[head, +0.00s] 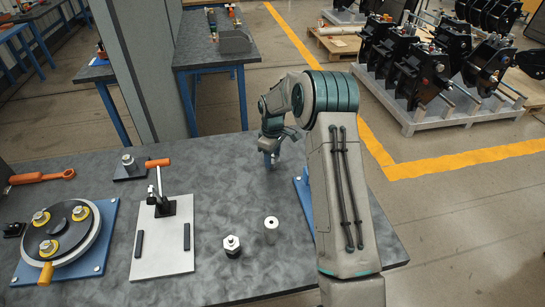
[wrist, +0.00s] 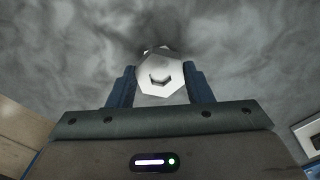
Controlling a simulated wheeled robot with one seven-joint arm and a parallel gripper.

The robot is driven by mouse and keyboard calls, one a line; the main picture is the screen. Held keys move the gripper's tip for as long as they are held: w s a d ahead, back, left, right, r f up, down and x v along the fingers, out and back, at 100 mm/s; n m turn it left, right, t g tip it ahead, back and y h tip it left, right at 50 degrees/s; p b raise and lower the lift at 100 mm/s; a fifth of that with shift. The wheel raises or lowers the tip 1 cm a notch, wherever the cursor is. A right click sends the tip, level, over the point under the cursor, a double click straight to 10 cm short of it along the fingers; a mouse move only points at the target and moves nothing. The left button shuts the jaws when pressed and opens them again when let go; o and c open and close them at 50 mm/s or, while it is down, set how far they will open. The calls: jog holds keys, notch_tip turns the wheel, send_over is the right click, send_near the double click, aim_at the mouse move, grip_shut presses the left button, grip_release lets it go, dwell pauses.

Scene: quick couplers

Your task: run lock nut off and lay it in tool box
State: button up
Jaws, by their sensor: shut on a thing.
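A silver hex nut (wrist: 174,76) with a hole in its face sits between the blue fingers of my gripper (wrist: 160,84) in the wrist view. My gripper is shut on it. In the head view my gripper (head: 270,160) hangs over the grey speckled table near its far edge, and the nut cannot be made out there. A grey box-like bin (head: 235,41) stands on the bench behind; I cannot tell whether it is the tool box.
A black fitting with a silver hex top (head: 232,246) and a silver cylinder (head: 271,229) stand on the near table. A plate with an orange-handled clamp (head: 161,236) and a round fixture (head: 66,236) are at left. A blue-edged item (head: 303,200) is partly behind my arm.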

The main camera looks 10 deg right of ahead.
aim_at(273, 160)
jog(key=shift+r+p, duration=0.95)
jog(key=shift+r, duration=1.1)
jog(key=shift+r, duration=0.15)
jog(key=shift+r+p, duration=1)
jog(key=shift+r, duration=0.85)
